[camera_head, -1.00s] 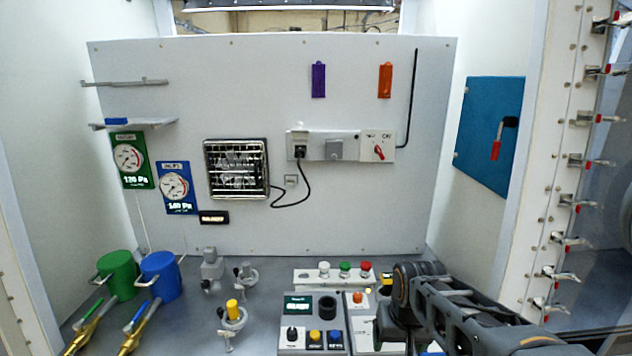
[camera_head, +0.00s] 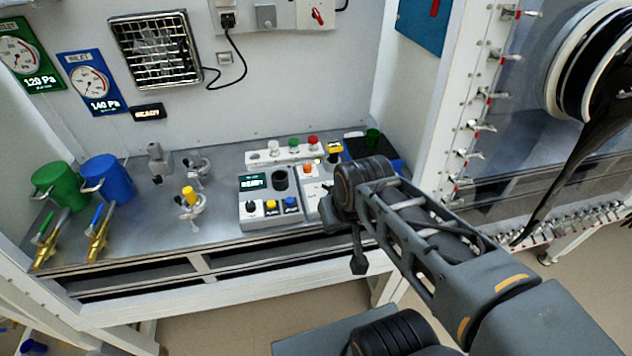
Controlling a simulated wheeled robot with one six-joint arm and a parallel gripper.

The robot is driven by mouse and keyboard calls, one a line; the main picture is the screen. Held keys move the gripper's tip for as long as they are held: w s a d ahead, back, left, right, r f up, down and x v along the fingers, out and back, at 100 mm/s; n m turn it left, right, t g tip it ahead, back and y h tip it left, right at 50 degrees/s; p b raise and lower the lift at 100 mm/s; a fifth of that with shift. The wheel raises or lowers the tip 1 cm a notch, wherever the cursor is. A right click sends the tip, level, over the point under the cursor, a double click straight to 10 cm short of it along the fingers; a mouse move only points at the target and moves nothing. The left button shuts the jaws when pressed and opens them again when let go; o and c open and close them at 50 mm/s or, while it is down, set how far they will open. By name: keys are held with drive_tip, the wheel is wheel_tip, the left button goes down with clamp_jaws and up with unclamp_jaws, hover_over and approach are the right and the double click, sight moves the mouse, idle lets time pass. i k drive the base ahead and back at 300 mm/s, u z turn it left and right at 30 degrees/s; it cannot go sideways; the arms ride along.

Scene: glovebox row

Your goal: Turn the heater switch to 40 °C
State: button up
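No 40 °C marking can be read, and I cannot tell for sure which control is the heater switch. A red rotary switch (camera_head: 318,15) is on the wall panel at the top. My gripper (camera_head: 358,263) appears dark and small below my wrist, in front of the bench edge; its fingers cannot be made out.
A grille (camera_head: 155,48) is on the wall. The side wall with latches (camera_head: 487,95) bounds the right.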

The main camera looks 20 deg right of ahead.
sight(325, 186)
drive_tip(key=u, duration=2)
drive_tip(key=k, duration=0.8)
drive_tip(key=z, duration=1.2)
drive_tip(key=i, duration=0.5)
